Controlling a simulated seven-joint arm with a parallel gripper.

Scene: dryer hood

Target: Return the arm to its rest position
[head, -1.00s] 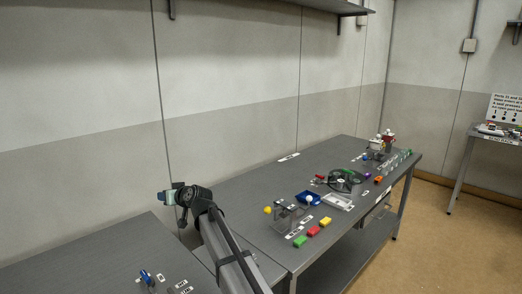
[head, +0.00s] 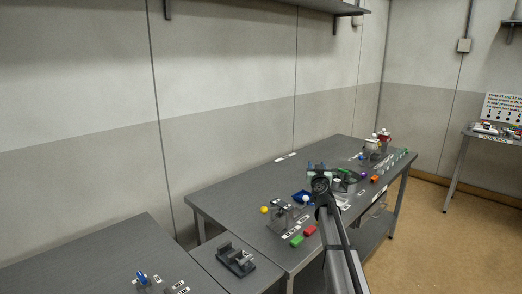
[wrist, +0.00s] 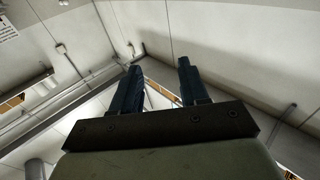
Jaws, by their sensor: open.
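My gripper (head: 318,168) is raised above the long grey table (head: 232,196) in the head view, pointing away from me. In the wrist view its two dark fingers (wrist: 158,88) stand apart with nothing between them. The wrist view looks up at walls and ceiling, with no table objects in it. My arm hides part of the table's middle, including part of the round dark item there.
A dark fixture (head: 236,259) sits on the lower surface between the tables. A shelf (head: 330,5) hangs on the wall.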

